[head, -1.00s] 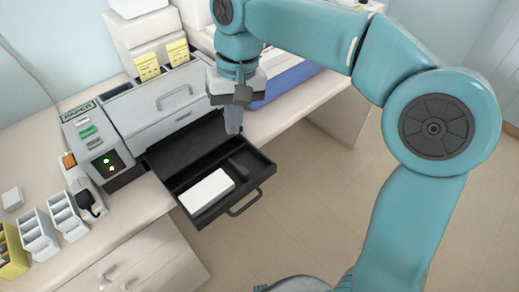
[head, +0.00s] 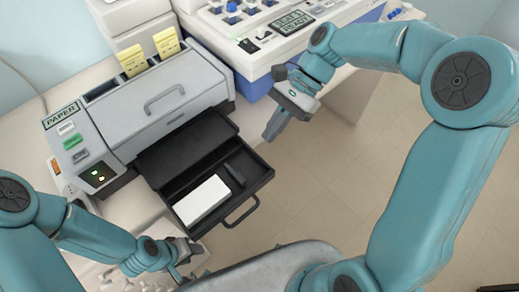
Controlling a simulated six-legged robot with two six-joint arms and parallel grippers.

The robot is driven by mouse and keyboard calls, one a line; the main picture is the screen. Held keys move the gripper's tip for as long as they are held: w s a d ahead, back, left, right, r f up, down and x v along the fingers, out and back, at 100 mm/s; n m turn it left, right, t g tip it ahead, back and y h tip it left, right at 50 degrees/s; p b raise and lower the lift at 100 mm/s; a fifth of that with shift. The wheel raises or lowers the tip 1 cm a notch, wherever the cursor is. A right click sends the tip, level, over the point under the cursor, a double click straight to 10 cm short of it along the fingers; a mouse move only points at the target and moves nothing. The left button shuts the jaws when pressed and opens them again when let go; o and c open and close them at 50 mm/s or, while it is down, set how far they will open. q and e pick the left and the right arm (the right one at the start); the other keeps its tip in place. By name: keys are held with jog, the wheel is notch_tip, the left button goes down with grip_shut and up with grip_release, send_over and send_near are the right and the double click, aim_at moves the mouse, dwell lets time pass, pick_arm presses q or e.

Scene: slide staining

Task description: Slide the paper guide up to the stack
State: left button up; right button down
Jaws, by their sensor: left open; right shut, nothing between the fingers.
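The paper tray (head: 246,211) is pulled out of the grey printer and lies open, black, with a handle at its front. A white paper stack (head: 201,201) lies flat in it. The paper guide (head: 235,172), a small dark block, stands just right of the stack's upper right edge; a narrow dark strip seems to lie between them, but contact is hard to judge. My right gripper (head: 274,130) is shut and empty, right of the tray and apart from it. My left gripper (head: 188,262) is open and empty, below the tray near the picture's bottom.
The printer (head: 165,95) stands behind the tray, with a PAPER label and lit control panel at its left. A white-and-blue machine (head: 290,30) stands at the back right. Floor (head: 300,190) shows clear right of the tray.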

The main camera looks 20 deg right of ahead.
aim_at(239, 178)
jog(key=x, duration=0.9)
jog(key=shift+s+d, duration=0.1)
jog(key=shift+s, duration=0.3)
jog(key=shift+s+f, duration=0.1)
jog(key=shift+f, duration=0.1)
jog(key=shift+a+f, duration=0.15)
jog(key=shift+a, duration=0.15)
jog(key=shift+s+a, duration=0.2)
jog(key=shift+a, duration=0.45)
jog(key=shift+s+a, duration=0.2)
jog(key=shift+a, duration=0.45)
jog(key=shift+w+d, duration=0.1)
jog(key=shift+d, duration=0.05)
